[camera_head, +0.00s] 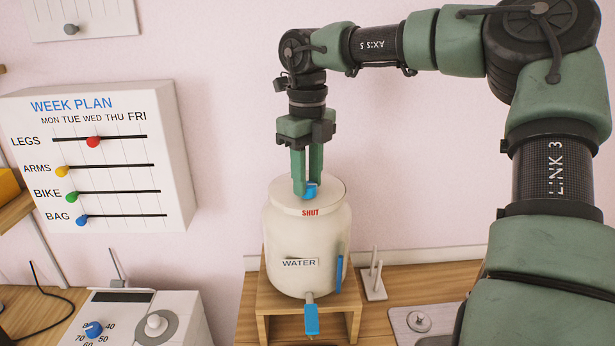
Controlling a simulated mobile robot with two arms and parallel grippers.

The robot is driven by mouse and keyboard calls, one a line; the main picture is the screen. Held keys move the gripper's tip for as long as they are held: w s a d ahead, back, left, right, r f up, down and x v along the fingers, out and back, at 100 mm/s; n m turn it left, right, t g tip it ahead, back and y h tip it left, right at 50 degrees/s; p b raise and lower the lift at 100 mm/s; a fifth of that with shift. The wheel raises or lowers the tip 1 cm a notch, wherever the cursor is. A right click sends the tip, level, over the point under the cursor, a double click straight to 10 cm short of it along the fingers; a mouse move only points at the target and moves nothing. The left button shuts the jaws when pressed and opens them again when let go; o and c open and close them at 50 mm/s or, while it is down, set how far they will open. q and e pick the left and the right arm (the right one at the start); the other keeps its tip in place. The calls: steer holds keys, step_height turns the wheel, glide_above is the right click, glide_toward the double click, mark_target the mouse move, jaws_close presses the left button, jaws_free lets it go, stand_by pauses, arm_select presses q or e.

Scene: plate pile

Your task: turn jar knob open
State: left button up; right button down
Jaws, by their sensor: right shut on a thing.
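A white jar (285,245) labelled "WATER" stands upright on a small wooden stand in the middle of the view. Its blue knob (310,190) sits on top, near the word "SHUT" on the lid's front edge. My right gripper (307,188) points straight down from above and is shut on the blue knob; its green fingers hide part of the knob. A blue tap handle (311,320) sticks out at the jar's lower front, and a blue strip (339,272) is on its right side. My left gripper is not in view.
A "WEEK PLAN" slider board (172,140) hangs on the wall at left. A white box with a blue dial (94,328) stands at lower left. A small white pronged stand (374,290) and a grey plate (405,322) lie right of the jar. The wooden stand (262,298) rests on the counter.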

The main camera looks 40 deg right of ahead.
steer(key=shift+w+r, duration=0.1)
steer(key=c, duration=1.1)
jaws_free()
steer(key=shift+o, duration=0.2)
step_height(320, 180, up, 7)
steer(key=shift+f+b, duration=0.15)
steer(key=shift+b, duration=0.65)
steer(key=shift+r, duration=0.45)
